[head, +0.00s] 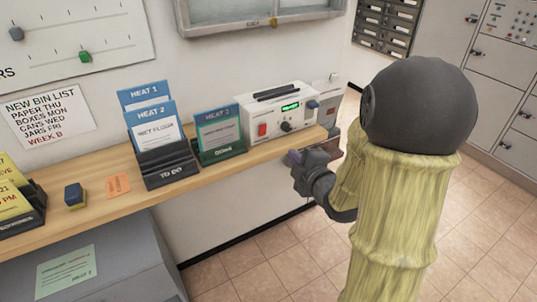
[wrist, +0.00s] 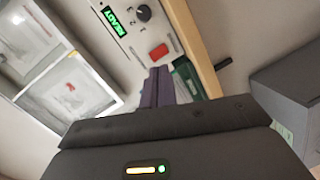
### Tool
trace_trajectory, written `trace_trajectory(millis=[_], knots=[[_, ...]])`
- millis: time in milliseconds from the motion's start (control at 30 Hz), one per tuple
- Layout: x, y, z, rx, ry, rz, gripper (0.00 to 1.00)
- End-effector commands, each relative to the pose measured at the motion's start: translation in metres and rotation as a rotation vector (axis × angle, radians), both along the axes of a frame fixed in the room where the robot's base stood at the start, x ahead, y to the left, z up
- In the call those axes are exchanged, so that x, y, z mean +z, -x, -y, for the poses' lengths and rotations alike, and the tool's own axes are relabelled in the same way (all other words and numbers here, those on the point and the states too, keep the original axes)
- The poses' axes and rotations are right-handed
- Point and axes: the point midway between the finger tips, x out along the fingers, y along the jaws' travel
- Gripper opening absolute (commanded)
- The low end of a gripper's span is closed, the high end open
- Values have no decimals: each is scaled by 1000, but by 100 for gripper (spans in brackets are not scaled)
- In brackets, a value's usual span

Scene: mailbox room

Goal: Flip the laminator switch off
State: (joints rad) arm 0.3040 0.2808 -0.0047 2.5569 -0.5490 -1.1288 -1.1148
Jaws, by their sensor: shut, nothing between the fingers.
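The white laminator (head: 290,112) stands at the right end of the wooden shelf, its front panel facing out. Its red switch (head: 262,130) is on the left of the panel, and the dark knob (head: 286,127) and lit green display are to the right. In the wrist view the display reads READY, and the red switch (wrist: 158,51) shows just beyond my fingertips. My gripper (head: 292,158) is shut and empty, in front of the laminator near the shelf edge. Its purplish-grey fingers (wrist: 156,74) point toward the switch. I cannot tell whether they touch it.
A green-based DONE holder (head: 220,150) stands just left of the laminator, with a dark TO DO holder (head: 168,170) further left. An orange note (head: 118,186) and a blue-and-yellow block (head: 75,195) lie on the shelf (head: 100,212). Open floor lies right of the shelf.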

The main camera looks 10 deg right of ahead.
Motion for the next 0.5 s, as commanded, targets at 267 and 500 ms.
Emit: trace_trajectory(millis=[267,500], knots=[[-32,5,0,114,180,320,0],[-26,8,-1,128,211,385,0]])
